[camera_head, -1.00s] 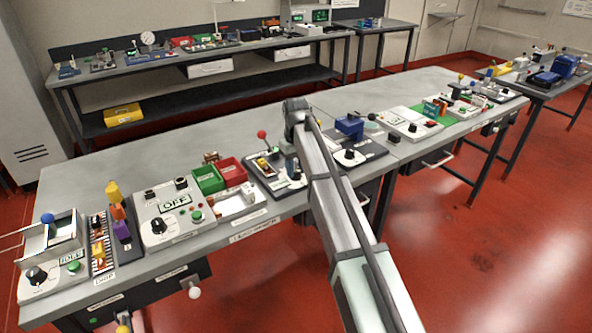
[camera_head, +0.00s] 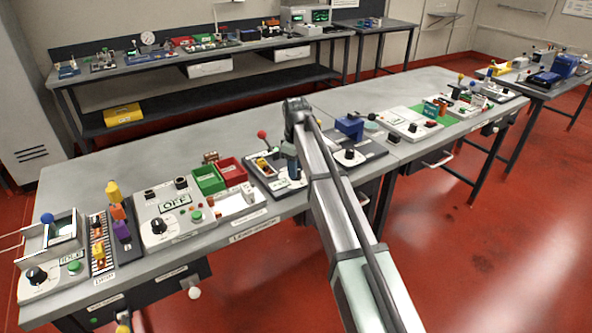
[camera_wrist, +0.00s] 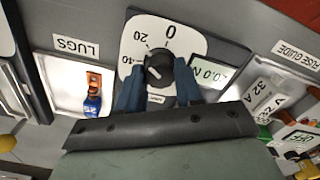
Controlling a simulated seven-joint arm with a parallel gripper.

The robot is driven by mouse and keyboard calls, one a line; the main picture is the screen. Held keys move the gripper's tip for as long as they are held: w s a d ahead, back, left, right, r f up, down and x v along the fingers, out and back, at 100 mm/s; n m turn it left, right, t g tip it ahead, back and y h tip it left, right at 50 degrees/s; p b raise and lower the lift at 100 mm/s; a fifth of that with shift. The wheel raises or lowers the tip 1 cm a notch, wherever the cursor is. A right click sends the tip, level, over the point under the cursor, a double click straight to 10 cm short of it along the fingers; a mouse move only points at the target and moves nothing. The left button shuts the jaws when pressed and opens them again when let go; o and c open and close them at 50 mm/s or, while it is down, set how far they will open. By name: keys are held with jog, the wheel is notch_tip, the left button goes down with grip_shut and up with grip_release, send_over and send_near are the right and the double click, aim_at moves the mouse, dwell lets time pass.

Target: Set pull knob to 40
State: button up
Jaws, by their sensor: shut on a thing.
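The pull knob (camera_wrist: 158,67) is a round black knob with a light pointer line, on a white dial plate (camera_wrist: 133,38) in the wrist view. The plate carries printed marks 0, 20 and one that looks like 40. The pointer's exact setting is hard to read. My gripper (camera_wrist: 158,88) has its blue fingers on either side of the knob, shut on it. A small display (camera_wrist: 207,77) beside the knob shows a value in N that looks like 0.0 but is partly covered. In the head view my arm hides the knob.
A white tray marked LUGS (camera_wrist: 72,75) with an orange and blue lug lies left of the knob in the wrist view. A part marked 32 A (camera_wrist: 268,92) stands close on the right. In the head view, the red-topped lever (camera_head: 262,134) and red bin (camera_head: 231,171) are near my arm.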

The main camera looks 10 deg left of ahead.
jog(key=n, duration=0.4)
jog(key=shift+n, duration=0.8)
jog(key=shift+n, duration=1.4)
jog(key=o, duration=0.9)
jog(key=shift+r, duration=0.2)
jog(key=shift+r, duration=1.6)
